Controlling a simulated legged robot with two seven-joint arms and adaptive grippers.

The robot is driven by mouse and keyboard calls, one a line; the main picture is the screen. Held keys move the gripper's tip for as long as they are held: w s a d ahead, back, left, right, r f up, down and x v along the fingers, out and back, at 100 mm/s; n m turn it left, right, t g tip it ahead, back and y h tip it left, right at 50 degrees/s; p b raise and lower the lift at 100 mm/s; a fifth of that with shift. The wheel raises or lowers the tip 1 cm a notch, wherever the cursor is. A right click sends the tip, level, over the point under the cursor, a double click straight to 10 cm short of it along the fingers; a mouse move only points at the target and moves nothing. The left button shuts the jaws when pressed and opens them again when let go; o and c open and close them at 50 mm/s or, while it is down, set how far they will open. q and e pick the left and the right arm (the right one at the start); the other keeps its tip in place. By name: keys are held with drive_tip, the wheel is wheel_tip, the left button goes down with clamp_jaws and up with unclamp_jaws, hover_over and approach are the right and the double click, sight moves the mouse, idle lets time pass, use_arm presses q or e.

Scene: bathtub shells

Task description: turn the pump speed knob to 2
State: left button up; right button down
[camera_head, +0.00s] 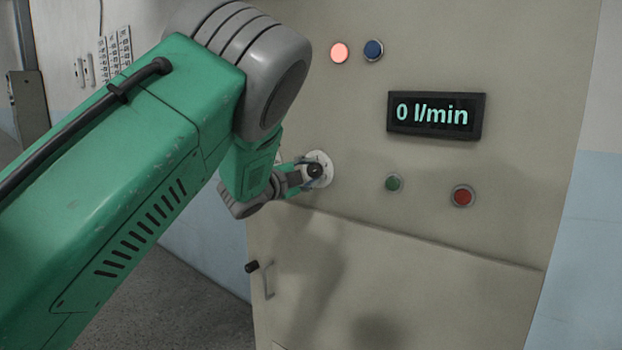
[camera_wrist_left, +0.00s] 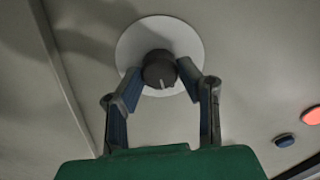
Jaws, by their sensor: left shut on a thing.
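The pump speed knob (camera_wrist_left: 159,70) is black with a pale pointer line and sits on a round white dial plate (camera_wrist_left: 184,37) on the cabinet front. In the head view the knob (camera_head: 314,170) shows on its white plate (camera_head: 326,160), partly hidden by my gripper. My left gripper (camera_wrist_left: 160,74) is shut on the knob, with one finger at each side of it. It also shows in the head view (camera_head: 308,172). The display (camera_head: 435,115) reads 0 l/min. No dial numbers can be made out. My right gripper is not in view.
The cabinet front (camera_head: 520,60) carries a lit pinkish-red lamp (camera_head: 339,53), a blue button (camera_head: 373,50), a green button (camera_head: 393,183) and a red button (camera_head: 463,195). A dark-tipped handle (camera_head: 266,277) projects from the lower panel. Wall switches (camera_head: 84,72) are at the far left.

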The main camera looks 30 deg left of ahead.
use_arm(q)
drive_tip(key=shift+s+f, duration=0.1)
drive_tip(key=shift+f, duration=0.25)
drive_tip(key=o, duration=1.1)
drive_tip(key=shift+a, duration=0.1)
drive_tip(key=shift+r, duration=0.1)
drive_tip(key=s, duration=0.7)
drive_tip(key=s+a, duration=0.1)
drive_tip(key=s, duration=0.3)
drive_tip(key=shift+s, duration=0.35)
drive_tip(key=shift+f, duration=0.2)
